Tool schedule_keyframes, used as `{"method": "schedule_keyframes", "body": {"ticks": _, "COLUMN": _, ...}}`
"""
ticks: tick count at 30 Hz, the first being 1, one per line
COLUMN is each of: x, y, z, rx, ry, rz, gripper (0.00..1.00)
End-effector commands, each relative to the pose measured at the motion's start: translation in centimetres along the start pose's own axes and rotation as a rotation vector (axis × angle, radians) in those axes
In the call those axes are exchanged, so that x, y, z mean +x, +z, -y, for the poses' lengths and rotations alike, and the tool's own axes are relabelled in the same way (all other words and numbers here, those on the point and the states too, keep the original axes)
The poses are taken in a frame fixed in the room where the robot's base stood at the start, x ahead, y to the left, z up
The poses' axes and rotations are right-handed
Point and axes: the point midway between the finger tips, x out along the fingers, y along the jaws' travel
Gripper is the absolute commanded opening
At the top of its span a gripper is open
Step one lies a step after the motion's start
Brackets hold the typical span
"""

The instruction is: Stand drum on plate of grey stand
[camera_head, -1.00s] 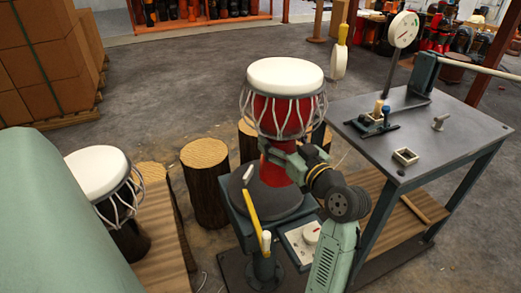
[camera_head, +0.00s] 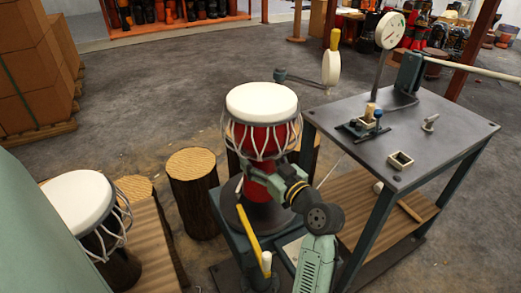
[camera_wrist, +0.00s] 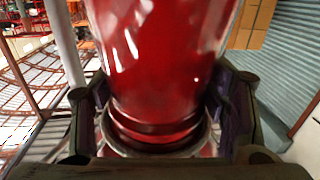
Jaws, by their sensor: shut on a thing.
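The red drum (camera_head: 262,140) with a white head and pale cords is upright above the round dark plate (camera_head: 236,217) of the grey stand (camera_head: 232,237). My gripper (camera_head: 268,180) is shut around the drum's narrow red lower body from the right. In the wrist view the jaws (camera_wrist: 155,112) lie on both sides of the glossy red body (camera_wrist: 160,55), just above a ringed part. The drum's foot is low over the plate, partly hidden by my gripper; I cannot tell whether it touches.
A dark worktable (camera_head: 440,130) with small fittings and a dial (camera_head: 390,30) stands to the right. Another white-headed drum (camera_head: 78,203) is at left. Log stumps (camera_head: 192,190) stand behind the stand's left side.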

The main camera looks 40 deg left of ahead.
Motion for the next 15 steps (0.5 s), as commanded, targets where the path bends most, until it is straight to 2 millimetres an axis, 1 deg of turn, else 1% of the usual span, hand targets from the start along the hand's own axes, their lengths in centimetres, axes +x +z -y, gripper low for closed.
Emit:
{"method": "schedule_keyframes", "body": {"ticks": 2, "x": 0.0, "y": 0.1, "z": 0.0, "rx": -0.002, "ry": 0.000, "rz": -0.007, "gripper": 0.06}}
{"method": "schedule_keyframes", "body": {"ticks": 9, "x": 0.0, "y": 3.0, "z": 0.2, "rx": 0.000, "ry": -0.001, "rz": -0.004, "gripper": 0.06}}
{"method": "schedule_keyframes", "body": {"ticks": 12, "x": 0.0, "y": 3.5, "z": 0.1, "rx": -0.002, "ry": 0.000, "rz": -0.008, "gripper": 0.06}}
{"method": "schedule_keyframes", "body": {"ticks": 15, "x": 0.0, "y": 3.7, "z": 0.1, "rx": -0.004, "ry": 0.001, "rz": -0.009, "gripper": 0.06}}
